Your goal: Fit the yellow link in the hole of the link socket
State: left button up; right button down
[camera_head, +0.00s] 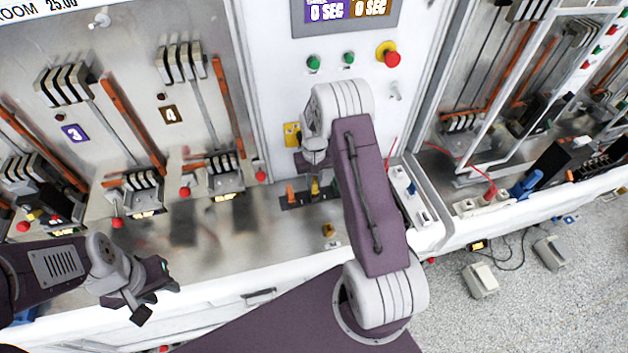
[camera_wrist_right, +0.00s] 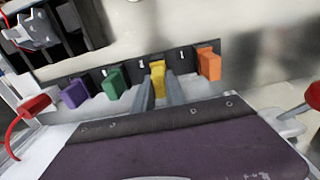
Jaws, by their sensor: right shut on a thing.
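The yellow link (camera_wrist_right: 157,78) stands between my right gripper's fingertips in the right wrist view, in line with a row of coloured links on a dark rail. Its lower part is hidden by the fingers, so I cannot tell whether it rests in the rail or is lifted. My right gripper (camera_wrist_right: 160,90) is shut on it. In the head view the yellow link (camera_head: 315,187) shows below my right wrist. A yellow fitting (camera_head: 292,133) is on the upright panel; I cannot tell if it is the link socket. My left gripper (camera_head: 151,296) is open and empty at lower left.
A purple link (camera_wrist_right: 75,93), a green link (camera_wrist_right: 115,83) and an orange link (camera_wrist_right: 208,63) stand beside the yellow one. A small yellow-brown block (camera_head: 328,230) is on the bench. Red-knobbed breaker levers (camera_head: 185,191) stand to the left. The front bench strip is clear.

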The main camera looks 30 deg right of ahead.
aim_at(314, 181)
jog(key=shift+f+b, duration=0.6)
jog(key=shift+f, duration=0.3)
jog(key=c, duration=1.3)
grip_release()
jog(key=shift+r, duration=0.1)
notch_tip(314, 181, up, 9)
jog(key=b, duration=0.2)
jog(key=shift+b, duration=0.35)
